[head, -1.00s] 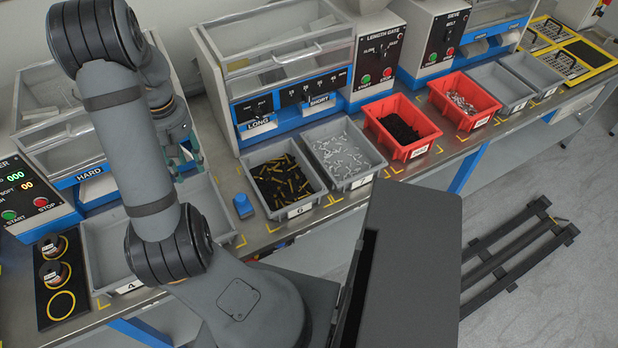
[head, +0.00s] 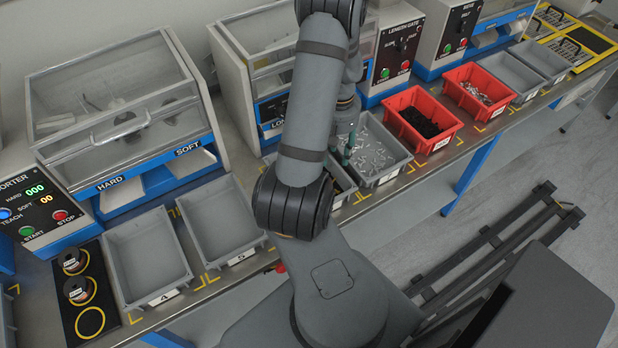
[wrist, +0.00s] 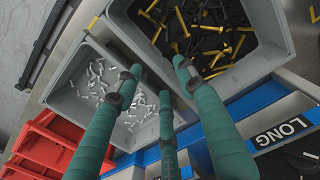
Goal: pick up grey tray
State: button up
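Several grey trays stand along the bench. The grey tray with light screws (head: 395,180) and the grey tray with black and yellow screws (head: 340,200) stand side by side; my arm hides most of the latter in the head view. My gripper (head: 349,145) is over this pair. In the wrist view my gripper (wrist: 158,78) has its three green fingers spread and empty, close to the adjoining rims of the light-screw tray (wrist: 66,97) and the black-and-yellow-screw tray (wrist: 288,22). I cannot tell whether they touch. Empty grey trays 4 (head: 118,262) and 5 (head: 188,215) are at left.
Two red trays (head: 440,140) (head: 500,108) and two more grey trays (head: 527,92) (head: 560,76) stand to the right. Machines (head: 115,110) line the back of the bench. A dark pallet-like frame (head: 490,255) lies on the floor.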

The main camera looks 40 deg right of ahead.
aim_at(335, 160)
notch_tip(335, 160, down, 3)
jog(key=shift+f, duration=0.15)
jog(key=shift+d, duration=0.1)
jog(key=shift+c, duration=1.4)
grip_shut()
